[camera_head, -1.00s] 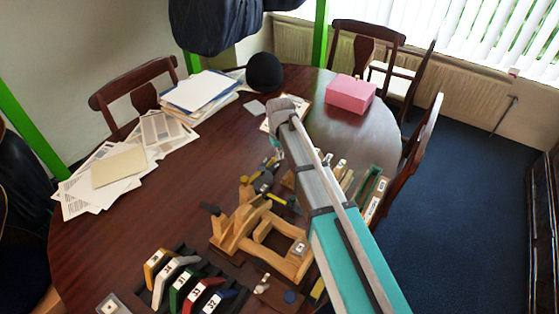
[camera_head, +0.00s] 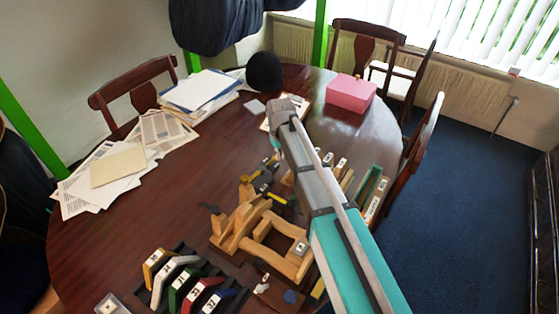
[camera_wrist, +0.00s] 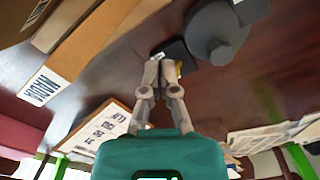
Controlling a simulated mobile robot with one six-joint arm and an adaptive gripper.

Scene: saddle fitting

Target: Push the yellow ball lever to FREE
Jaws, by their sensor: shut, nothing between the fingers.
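In the wrist view my gripper (camera_wrist: 161,68) is shut, with its fingertips together beside a small dark block (camera_wrist: 176,50). A small yellow piece (camera_wrist: 179,68) shows just behind the right fingertip, partly hidden. It may be the ball of the lever, but I cannot tell for sure. No FREE marking is readable. In the head view my arm covers my fingers, and I cannot make out a yellow ball there.
A grey round-topped part (camera_wrist: 215,35) stands close to the right of my fingers. Wooden boards (camera_wrist: 85,40) lie at left. A rack of numbered coloured pieces (camera_head: 180,283), a pink box (camera_head: 351,93) and papers (camera_head: 120,167) are on the table. The table's left middle is clear.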

